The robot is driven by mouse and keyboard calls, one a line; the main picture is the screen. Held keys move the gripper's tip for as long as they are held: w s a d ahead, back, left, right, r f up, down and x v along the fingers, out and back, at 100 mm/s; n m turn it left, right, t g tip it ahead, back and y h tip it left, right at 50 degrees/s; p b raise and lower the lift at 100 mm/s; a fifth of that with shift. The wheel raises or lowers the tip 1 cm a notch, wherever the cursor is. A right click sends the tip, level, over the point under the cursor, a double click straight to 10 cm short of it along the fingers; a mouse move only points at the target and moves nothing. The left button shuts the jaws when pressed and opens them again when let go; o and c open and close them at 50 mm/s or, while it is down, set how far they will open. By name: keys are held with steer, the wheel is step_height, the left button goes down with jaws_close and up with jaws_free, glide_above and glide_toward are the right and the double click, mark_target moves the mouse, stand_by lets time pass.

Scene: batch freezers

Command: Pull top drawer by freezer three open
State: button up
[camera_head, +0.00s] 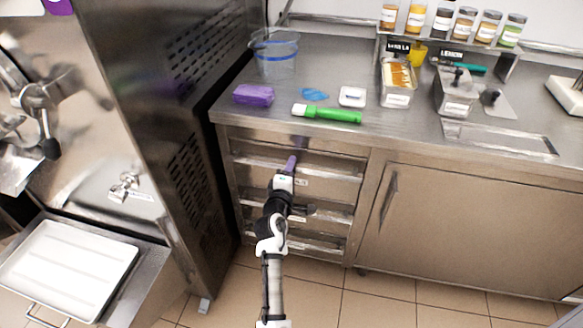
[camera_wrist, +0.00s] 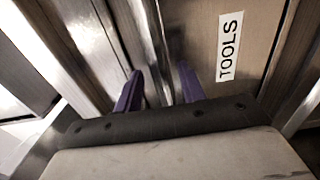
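The metal drawer stack is under the counter beside the tall steel freezer (camera_head: 160,90) in the head view. The top drawer (camera_head: 335,168) has a long horizontal pull lip and appears closed. My gripper (camera_head: 291,160) is at the front of this top drawer, with its purple fingers pointing at it. In the wrist view, my gripper (camera_wrist: 159,72) has its two purple fingers apart, one on each side of a metal lip (camera_wrist: 158,45). Whether they touch the lip is unclear. A white "TOOLS" label (camera_wrist: 230,46) is on the drawer front beside the right finger.
Lower drawers (camera_head: 325,212) are beneath, and a cabinet door (camera_head: 470,225) is to the right. The countertop above holds a purple block (camera_head: 254,95), a green tube (camera_head: 332,115) and a clear tub (camera_head: 275,60). A white tray (camera_head: 68,258) is at lower left. Tiled floor in front looks clear.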

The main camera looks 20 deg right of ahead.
steer(key=shift+w+d, duration=0.15)
steer(key=shift+w, duration=0.05)
jaws_close()
steer(key=shift+s, duration=0.15)
stand_by(0.3)
